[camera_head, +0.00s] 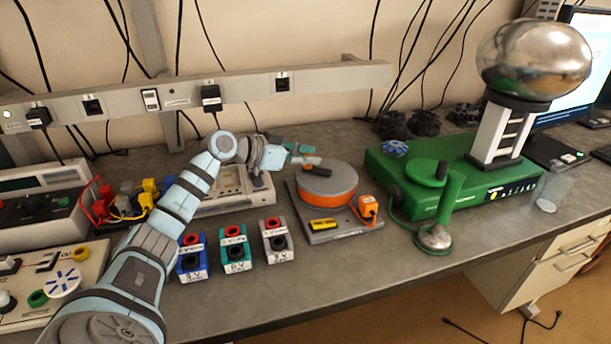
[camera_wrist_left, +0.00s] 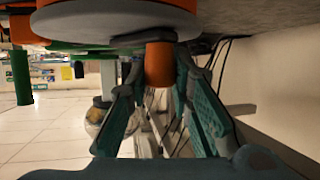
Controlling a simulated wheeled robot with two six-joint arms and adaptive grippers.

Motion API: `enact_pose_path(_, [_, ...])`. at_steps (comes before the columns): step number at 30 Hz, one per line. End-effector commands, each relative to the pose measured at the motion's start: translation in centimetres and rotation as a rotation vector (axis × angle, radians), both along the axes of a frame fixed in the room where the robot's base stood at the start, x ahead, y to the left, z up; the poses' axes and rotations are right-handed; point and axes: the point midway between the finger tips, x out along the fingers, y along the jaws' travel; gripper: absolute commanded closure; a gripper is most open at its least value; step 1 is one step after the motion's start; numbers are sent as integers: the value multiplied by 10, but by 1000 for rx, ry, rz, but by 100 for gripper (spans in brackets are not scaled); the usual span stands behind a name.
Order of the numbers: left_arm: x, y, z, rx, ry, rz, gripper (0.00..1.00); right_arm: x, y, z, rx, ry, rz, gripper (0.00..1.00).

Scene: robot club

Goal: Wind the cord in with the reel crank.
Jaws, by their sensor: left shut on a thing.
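The cord reel is an orange drum (camera_head: 328,185) on a flat grey base (camera_head: 312,236) near the middle of the bench. A dark crank arm (camera_head: 313,170) lies across its top. An orange block (camera_head: 368,206) stands at the base's right corner, and a yellow label sits at the front. My left gripper (camera_head: 304,155) reaches in from the left to the back of the drum. In the left wrist view its fingers (camera_wrist_left: 163,100) are closed on the orange crank knob (camera_wrist_left: 160,64), beside the reel's grey disc (camera_wrist_left: 110,20). My right gripper is not in view.
Blue, green and white terminal boxes (camera_head: 236,250) stand left of the reel. A green machine (camera_head: 455,180) with a metal globe (camera_head: 535,58) is to the right, with a green-handled stand (camera_head: 436,236) in front. A grey socket rail (camera_head: 190,95) runs along the wall.

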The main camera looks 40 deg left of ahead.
Motion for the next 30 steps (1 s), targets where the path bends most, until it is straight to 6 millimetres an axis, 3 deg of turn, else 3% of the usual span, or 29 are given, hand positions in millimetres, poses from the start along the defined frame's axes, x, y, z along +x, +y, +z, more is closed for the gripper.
enact_pose_path(1, [4, 2, -9, -9, -2, -49, 100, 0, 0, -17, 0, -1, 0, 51])
enact_pose_path(2, [5, 2, -6, -8, -2, -79, 100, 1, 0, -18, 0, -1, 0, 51])
enact_pose_path(8, [8, 0, -2, -4, -1, -193, 100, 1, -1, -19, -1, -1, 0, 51])
enact_pose_path(17, [8, -1, -2, -2, 2, -203, 100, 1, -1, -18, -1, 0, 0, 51])
enact_pose_path(18, [8, -1, -2, -2, 2, -203, 74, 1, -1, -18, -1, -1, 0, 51])
enact_pose_path(21, [8, 0, -2, -2, 2, -201, 60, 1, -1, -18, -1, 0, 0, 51])
enact_pose_path(30, [6, 2, -1, 0, 0, -197, 60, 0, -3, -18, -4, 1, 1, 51])
